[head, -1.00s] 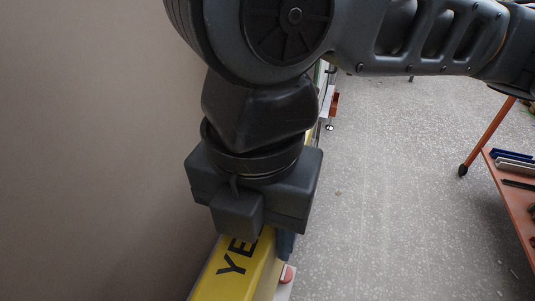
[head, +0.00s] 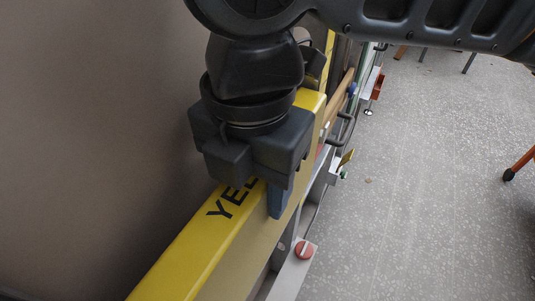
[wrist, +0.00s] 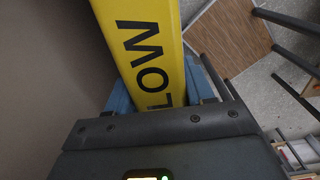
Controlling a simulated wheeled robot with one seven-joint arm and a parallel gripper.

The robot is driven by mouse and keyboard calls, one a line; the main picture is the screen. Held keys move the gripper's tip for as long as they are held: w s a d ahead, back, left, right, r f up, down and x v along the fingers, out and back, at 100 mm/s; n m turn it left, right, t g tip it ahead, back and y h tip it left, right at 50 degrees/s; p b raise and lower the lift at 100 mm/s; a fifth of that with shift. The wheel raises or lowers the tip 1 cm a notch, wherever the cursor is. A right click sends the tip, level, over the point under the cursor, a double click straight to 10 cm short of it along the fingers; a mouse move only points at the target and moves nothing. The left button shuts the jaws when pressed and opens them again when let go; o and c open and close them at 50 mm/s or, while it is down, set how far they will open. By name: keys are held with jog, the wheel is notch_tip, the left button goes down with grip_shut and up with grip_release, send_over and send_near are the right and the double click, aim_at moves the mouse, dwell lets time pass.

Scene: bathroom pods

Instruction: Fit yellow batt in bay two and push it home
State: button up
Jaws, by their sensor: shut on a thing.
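The yellow batt (head: 175,262) is a long yellow block with dark lettering on its top face, running from the lower left toward the upper right beside a plain brown wall. My gripper (head: 265,198) is over its top edge, with one blue finger against the near side and the other hidden. In the wrist view the batt (wrist: 140,25) lies between the two blue fingers of my gripper (wrist: 162,92), which is shut on it. I cannot pick out bay two or tell whether the batt's lower edge is seated.
A pale frame with a red knob (head: 304,250) runs along the batt's right side. A dark handle (head: 343,128) and small fittings stand farther along it. Speckled floor (head: 420,200) on the right is mostly clear.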

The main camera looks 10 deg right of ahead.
jog(key=shift+f, duration=0.15)
jog(key=o, duration=1.2)
jog(key=shift+o, duration=0.2)
